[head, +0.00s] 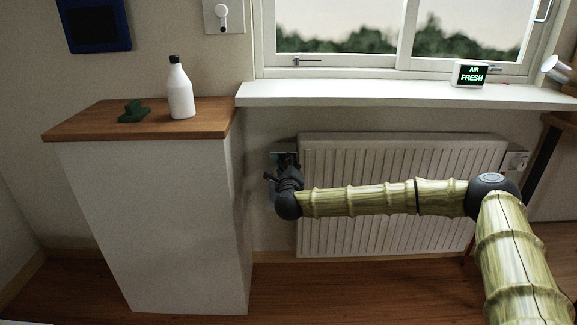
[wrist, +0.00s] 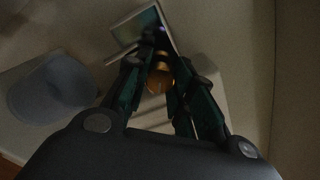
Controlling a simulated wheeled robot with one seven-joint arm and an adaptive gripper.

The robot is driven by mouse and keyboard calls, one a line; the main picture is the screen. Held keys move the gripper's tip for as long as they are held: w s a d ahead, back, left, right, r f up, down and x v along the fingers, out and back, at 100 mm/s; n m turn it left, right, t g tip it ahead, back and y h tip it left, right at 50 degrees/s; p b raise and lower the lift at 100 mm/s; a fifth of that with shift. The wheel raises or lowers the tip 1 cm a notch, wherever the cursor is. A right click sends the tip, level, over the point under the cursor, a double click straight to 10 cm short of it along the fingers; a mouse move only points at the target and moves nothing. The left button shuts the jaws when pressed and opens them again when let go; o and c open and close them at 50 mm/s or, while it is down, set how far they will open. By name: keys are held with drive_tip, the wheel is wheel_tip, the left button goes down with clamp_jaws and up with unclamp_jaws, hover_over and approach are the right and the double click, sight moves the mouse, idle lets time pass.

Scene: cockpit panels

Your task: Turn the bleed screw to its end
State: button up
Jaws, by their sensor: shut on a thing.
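The white radiator (head: 400,150) is mounted under the window. My gripper (head: 283,168) is at its upper left end, with my arm stretched across the radiator's front. In the wrist view my gripper (wrist: 160,70) has its dark green fingers on either side of a small brass-coloured piece, the bleed screw (wrist: 157,78). The fingers are shut on it. In the head view the screw is hidden behind my gripper and wrist. How far the screw is turned cannot be told.
A white-topped-off cabinet with a wooden top (head: 75,125) stands left of the radiator, carrying a white bottle (head: 180,92) and a dark green object (head: 134,112). The windowsill (head: 350,94) overhangs the radiator and bears an "AIR FRESH" display (head: 469,74).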

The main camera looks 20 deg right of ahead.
drive_tip(key=shift+r+n+p, duration=0.2)
drive_tip(key=shift+n+p, duration=0.1)
drive_tip(key=shift+a+f+n+p, duration=0.1)
drive_tip(key=shift+f+n+p, duration=0.1)
drive_tip(key=shift+n+p, duration=4.3)
drive_tip(key=shift+a+f+n+p, duration=0.15)
drive_tip(key=shift+n+p, duration=2.75)
drive_tip(key=shift+n, duration=3.2)
drive_tip(key=shift+s+d+f, duration=0.1)
drive_tip(key=o, duration=1)
drive_tip(key=shift+o, duration=0.2)
drive_tip(key=shift+d, duration=0.1)
